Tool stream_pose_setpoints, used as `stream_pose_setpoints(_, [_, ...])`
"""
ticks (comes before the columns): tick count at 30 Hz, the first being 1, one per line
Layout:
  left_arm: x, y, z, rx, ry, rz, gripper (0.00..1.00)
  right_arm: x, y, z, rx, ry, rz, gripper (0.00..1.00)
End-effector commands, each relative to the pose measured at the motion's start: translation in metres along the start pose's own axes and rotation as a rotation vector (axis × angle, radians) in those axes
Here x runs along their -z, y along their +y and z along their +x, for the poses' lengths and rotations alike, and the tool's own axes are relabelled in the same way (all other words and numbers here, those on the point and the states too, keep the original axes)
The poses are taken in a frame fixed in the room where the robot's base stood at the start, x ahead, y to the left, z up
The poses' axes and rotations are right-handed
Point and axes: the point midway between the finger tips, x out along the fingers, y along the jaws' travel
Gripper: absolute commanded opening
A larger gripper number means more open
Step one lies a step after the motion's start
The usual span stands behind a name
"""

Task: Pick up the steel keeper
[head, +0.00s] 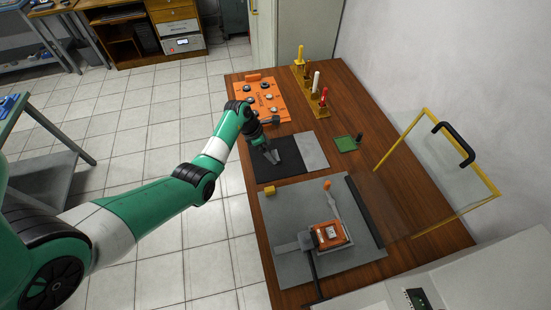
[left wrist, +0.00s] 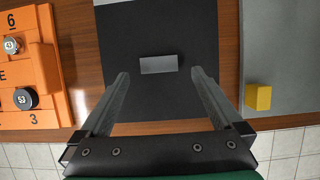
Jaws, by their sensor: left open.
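The steel keeper (left wrist: 158,64) is a small grey rectangular block lying flat on a black mat (left wrist: 205,30) in the left wrist view. In the head view I cannot make it out; my gripper covers part of the mat (head: 290,173). My left gripper (left wrist: 160,74) is open and empty, its two fingers spread wide to either side of the keeper's near edge in the picture. In the head view my left gripper (head: 272,157) hangs over the black mat, pointing down. I cannot tell its exact height. My right gripper is not in view.
An orange numbered board (head: 250,106) with round pieces lies beyond the mat. A grey plate (head: 290,212) with a yellow block (head: 268,191) and an orange device (head: 328,234) is nearer. A clear yellow-edged panel (head: 440,165) and a tool rack (head: 322,112) stand at the right.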

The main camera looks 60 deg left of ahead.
Motion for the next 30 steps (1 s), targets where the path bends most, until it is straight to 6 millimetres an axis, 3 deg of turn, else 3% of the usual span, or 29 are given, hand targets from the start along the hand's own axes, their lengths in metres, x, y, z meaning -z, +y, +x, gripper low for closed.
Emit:
stream_pose_setpoints(1, [0.003, 0.001, 0.017, 0.002, 0.001, 0.001, 1.00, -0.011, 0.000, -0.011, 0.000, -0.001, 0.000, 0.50])
stream_pose_setpoints(4, [0.002, 0.001, 0.030, 0.001, 0.001, 0.001, 1.00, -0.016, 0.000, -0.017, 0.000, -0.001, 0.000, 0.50])
stream_pose_setpoints(13, [0.000, 0.001, 0.033, 0.000, 0.000, 0.001, 0.98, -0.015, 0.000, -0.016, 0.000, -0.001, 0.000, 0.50])
stream_pose_setpoints(27, [0.000, 0.001, 0.033, 0.000, 0.000, 0.001, 0.14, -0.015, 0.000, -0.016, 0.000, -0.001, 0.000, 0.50])
stream_pose_setpoints(30, [0.000, 0.001, 0.033, 0.000, 0.000, 0.001, 0.05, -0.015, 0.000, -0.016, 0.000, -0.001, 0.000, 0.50])
